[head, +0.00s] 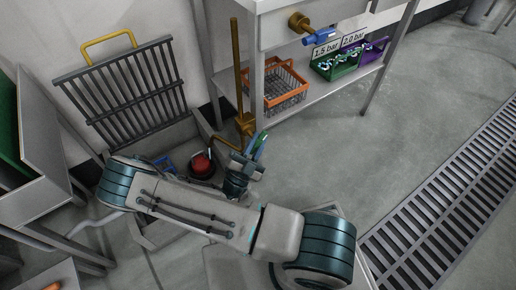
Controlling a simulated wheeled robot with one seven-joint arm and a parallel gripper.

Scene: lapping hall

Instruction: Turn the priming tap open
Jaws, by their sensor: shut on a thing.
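A brass tap body (246,124) sits low on an upright brass pipe (236,70) beside the bench leg. A slim green and blue lever (259,145) slants up and right just below the tap body. I take this as the priming tap, though no label on it shows. My gripper (247,161) is at the lower end of this lever and shut on it. My gripper and wrist partly hide the lever's lower end. The exact grip and the lever's joint to the tap are too small to tell.
Another brass tap (299,22) with a blue handle (319,38) is on the bench front. An orange basket (285,88), green tray (337,65) and purple tray (374,50) stand on the lower shelf. A red domed thing (202,165) is left of my gripper. Open floor lies right.

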